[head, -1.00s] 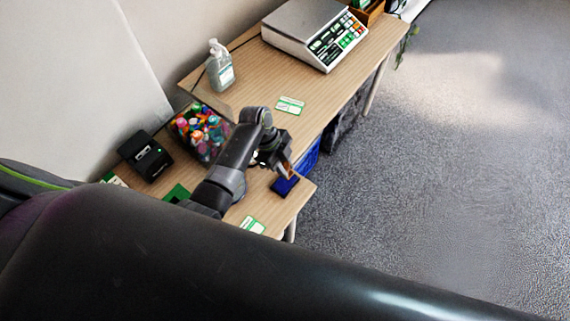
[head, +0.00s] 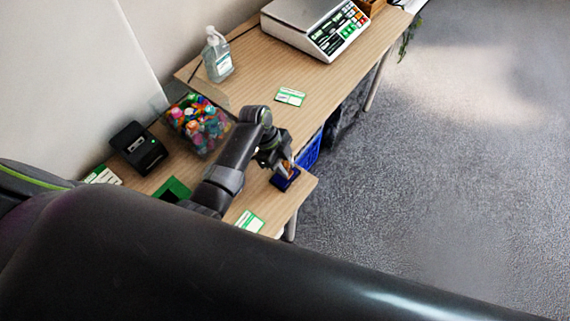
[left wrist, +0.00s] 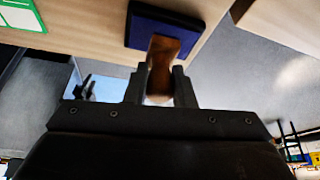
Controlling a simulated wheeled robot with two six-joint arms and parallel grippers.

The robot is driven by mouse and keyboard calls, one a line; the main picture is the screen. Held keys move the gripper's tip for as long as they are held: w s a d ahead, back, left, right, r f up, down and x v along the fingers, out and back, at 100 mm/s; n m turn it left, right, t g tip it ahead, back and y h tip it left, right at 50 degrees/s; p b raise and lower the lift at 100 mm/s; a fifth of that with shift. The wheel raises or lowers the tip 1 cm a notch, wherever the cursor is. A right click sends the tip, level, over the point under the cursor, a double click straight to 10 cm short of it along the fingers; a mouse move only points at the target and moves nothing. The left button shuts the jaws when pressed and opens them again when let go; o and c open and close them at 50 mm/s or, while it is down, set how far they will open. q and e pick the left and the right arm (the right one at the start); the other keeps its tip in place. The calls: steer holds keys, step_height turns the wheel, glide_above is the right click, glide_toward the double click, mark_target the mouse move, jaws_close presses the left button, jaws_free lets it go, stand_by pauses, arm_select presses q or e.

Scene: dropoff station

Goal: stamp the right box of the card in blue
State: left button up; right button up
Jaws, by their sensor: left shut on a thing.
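My left gripper (head: 284,164) is shut on a brown wooden-looking stamp (left wrist: 163,62). The stamp is at the dark blue ink pad (head: 292,181) near the right edge of the table; its lower end overlaps the pad in the left wrist view (left wrist: 143,27). I cannot tell for sure whether it touches the pad. A white card with green print (head: 250,221) lies near the table's front edge, left of the pad; a card corner also shows in the left wrist view (left wrist: 17,14). Its boxes are too small to read. My right gripper is not in view.
A green pad (head: 173,189) lies left of my arm. A tub of colourful caps (head: 200,124), a black device (head: 138,148), a sanitizer bottle (head: 218,56) and a scale (head: 316,27) stand behind. Another green-and-white card (head: 290,96) lies mid-table. A blue crate (head: 309,154) is below.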

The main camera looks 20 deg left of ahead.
arm_select(q)
steer(key=shift+f, duration=0.35)
stand_by(0.5)
steer(key=shift+f+b, duration=0.1)
steer(key=shift+b, duration=0.2)
steer(key=shift+s+f, duration=0.1)
steer(key=shift+f, duration=0.05)
stand_by(1.0)
step_height(320, 180, up, 7)
steer(key=p, duration=0.8)
stand_by(0.4)
